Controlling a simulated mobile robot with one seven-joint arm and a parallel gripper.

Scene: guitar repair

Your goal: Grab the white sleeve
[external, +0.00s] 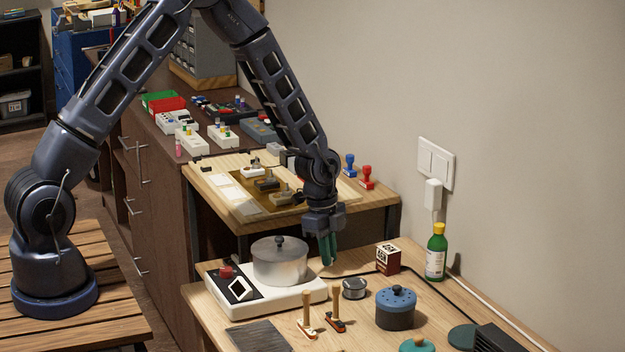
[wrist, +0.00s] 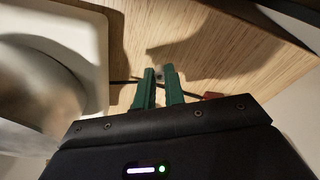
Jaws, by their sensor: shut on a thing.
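My gripper (external: 328,251) points down beside the pot, at the right edge of the white hot plate, with its green fingers just above the wooden worktop. In the external view the sleeve cannot be made out. I cannot tell whether it touches the worktop.
A lidded metal pot (external: 280,264) stands on the white hot plate (external: 262,304) close left of my gripper. A black cable (external: 352,273) runs behind it. A dark red and white box (external: 388,259), a solder spool (external: 354,288) and a green bottle (external: 436,252) stand to the right.

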